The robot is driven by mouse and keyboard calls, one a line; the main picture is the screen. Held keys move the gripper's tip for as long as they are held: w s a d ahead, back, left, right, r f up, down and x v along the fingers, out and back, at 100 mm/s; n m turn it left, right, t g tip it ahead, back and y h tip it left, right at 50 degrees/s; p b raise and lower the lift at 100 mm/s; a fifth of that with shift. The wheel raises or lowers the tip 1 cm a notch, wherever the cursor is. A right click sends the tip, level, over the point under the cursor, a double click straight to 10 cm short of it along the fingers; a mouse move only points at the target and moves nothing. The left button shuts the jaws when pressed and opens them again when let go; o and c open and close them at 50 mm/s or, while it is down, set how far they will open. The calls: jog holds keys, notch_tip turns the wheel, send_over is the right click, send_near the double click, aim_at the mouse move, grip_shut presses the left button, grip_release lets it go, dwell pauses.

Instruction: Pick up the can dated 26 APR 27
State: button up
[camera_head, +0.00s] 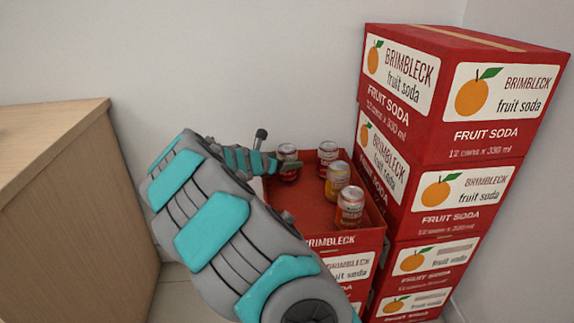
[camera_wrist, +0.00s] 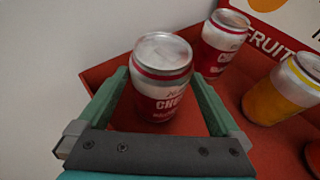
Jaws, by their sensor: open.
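My gripper (camera_wrist: 158,92) is open, with its green fingers on either side of a red and white can (camera_wrist: 162,62) lettered "CHE…". That can stands upright in the open red box (camera_head: 308,213), and my gripper partly covers it in the head view (camera_head: 289,152). I cannot tell whether the fingers touch it. A second red and white can (camera_head: 328,153) stands behind and to the right. No date is readable on any can.
Closed red soda cartons (camera_head: 452,146) are stacked high against the right side of the open box. A wooden counter (camera_head: 60,190) stands at the left. A white wall (camera_head: 230,60) is close behind the box.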

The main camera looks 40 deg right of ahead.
jog(key=shift+w+d+f, duration=0.25)
jog(key=shift+d+f, duration=0.05)
jog(key=shift+d, duration=0.3)
jog(key=shift+c, duration=0.2)
grip_shut()
dwell(0.4)
